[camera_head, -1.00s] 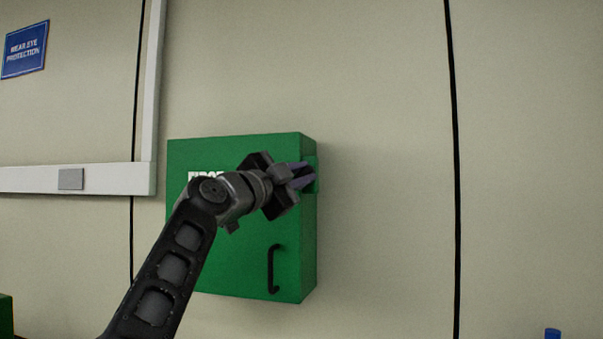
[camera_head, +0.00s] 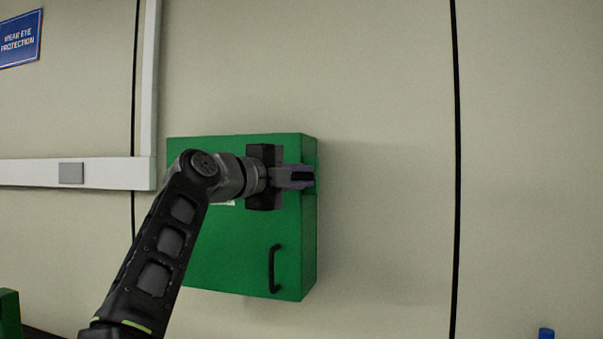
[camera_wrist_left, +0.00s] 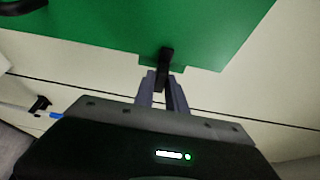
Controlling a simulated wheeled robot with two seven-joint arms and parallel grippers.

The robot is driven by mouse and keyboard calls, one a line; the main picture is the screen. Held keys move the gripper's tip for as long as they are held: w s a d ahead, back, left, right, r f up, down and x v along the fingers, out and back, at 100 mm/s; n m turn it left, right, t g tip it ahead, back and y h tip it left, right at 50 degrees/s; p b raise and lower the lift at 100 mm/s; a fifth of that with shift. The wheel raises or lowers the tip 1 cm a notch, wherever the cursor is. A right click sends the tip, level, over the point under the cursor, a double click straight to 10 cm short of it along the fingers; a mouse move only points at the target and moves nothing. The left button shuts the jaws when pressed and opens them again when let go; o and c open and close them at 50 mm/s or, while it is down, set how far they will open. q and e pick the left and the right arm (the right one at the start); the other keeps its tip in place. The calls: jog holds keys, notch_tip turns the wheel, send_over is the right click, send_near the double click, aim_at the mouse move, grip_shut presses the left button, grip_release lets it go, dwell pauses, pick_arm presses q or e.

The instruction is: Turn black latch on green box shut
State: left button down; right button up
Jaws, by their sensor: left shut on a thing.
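The green box (camera_head: 255,250) is on the wall, its door closed flush as far as I can see, with a black handle (camera_head: 274,268) low on its front. My left gripper (camera_head: 303,177) is at the box's upper right edge, its fingers pointing right. In the left wrist view the black latch (camera_wrist_left: 166,56) stands out at the box's edge, and the left gripper (camera_wrist_left: 163,88) is shut on it. The head view mostly hides the latch behind the fingers. My left forearm covers the left part of the box and most of its white lettering. My right gripper is not in view.
The wall right of the box is bare (camera_head: 390,200). A white rail (camera_head: 110,174) with a grey plate (camera_head: 71,173) runs along the wall at left. A blue sign (camera_head: 20,40) hangs at upper left. A small blue object (camera_head: 546,333) shows at bottom right.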

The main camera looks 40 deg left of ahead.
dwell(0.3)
pick_arm(q)
jog(key=c, duration=1.4)
grip_release()
jog(key=s+b, duration=0.2)
jog(key=s, duration=0.5)
jog(key=shift+s+a+b, duration=0.2)
jog(key=shift+s+b, duration=0.15)
jog(key=shift+s, duration=0.05)
